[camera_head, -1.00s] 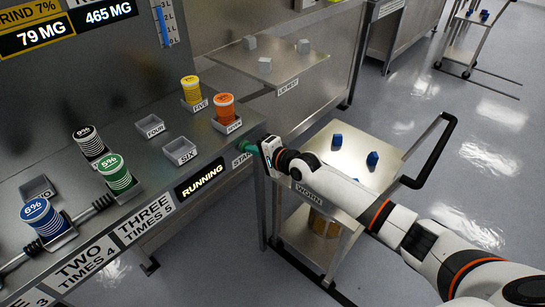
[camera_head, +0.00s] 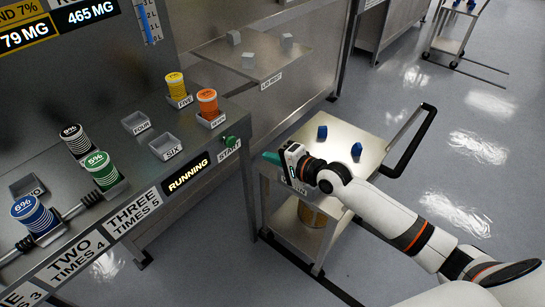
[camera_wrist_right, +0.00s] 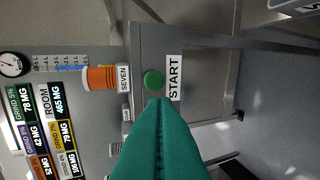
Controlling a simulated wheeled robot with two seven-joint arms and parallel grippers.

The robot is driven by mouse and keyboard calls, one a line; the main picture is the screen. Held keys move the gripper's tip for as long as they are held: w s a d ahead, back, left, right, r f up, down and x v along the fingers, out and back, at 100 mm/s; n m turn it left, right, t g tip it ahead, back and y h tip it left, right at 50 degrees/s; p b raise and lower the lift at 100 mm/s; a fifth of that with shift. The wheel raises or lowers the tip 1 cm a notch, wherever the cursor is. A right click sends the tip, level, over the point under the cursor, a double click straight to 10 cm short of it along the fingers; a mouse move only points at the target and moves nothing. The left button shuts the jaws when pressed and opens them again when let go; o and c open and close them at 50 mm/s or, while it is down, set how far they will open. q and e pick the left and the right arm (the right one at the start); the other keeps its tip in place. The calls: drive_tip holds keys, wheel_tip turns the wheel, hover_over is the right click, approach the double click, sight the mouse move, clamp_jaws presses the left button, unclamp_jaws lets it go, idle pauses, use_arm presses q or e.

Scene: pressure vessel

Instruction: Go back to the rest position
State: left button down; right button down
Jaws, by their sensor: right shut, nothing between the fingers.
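My right gripper (camera_head: 272,158) is shut and empty, with its green fingers together, in the head view. It is over the left end of the cart, apart from the green start button (camera_head: 230,141) on the console's right end. In the right wrist view the closed fingers (camera_wrist_right: 160,104) point toward the green button (camera_wrist_right: 152,80) beside the START label (camera_wrist_right: 173,78). My left gripper is in neither view.
The console (camera_head: 120,178) holds colored canisters in small trays, and its display reads RUNNING (camera_head: 188,172). The cart (camera_head: 350,130) with blue pieces and a black handle (camera_head: 412,140) stands close to my right arm. A shelf (camera_head: 235,60) with grey cubes is behind. Open floor lies at right.

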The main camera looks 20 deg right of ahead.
idle(0.5)
drive_tip(key=s+d+f+n+g+h, duration=0.1)
drive_tip(key=s+d+f+n+h, duration=0.2)
drive_tip(key=f, duration=0.7)
drive_tip(key=s+d+f+g+h, duration=0.15)
drive_tip(key=s+f, duration=0.35)
drive_tip(key=f, duration=0.6)
drive_tip(key=s+d+f+n+g+h, duration=0.1)
drive_tip(key=s+d+f+n+g, duration=0.2)
drive_tip(key=f, duration=0.7)
drive_tip(key=s+f+n+g+h, duration=0.1)
drive_tip(key=s+f+n, duration=0.1)
drive_tip(key=s+f, duration=0.5)
drive_tip(key=s+f+n+g, duration=0.1)
drive_tip(key=s+f, duration=0.4)
drive_tip(key=s, duration=0.5)
drive_tip(key=s+a+f+n+g, duration=0.1)
drive_tip(key=s+f+n+g, duration=0.1)
drive_tip(key=s, duration=0.9)
drive_tip(key=s+a+f+n+g, duration=0.2)
drive_tip(key=s+f, duration=0.3)
drive_tip(key=s, duration=0.6)
drive_tip(key=shift+a+n+h, duration=0.25)
drive_tip(key=shift+n+h, duration=0.1)
drive_tip(key=shift+n, duration=0.45)
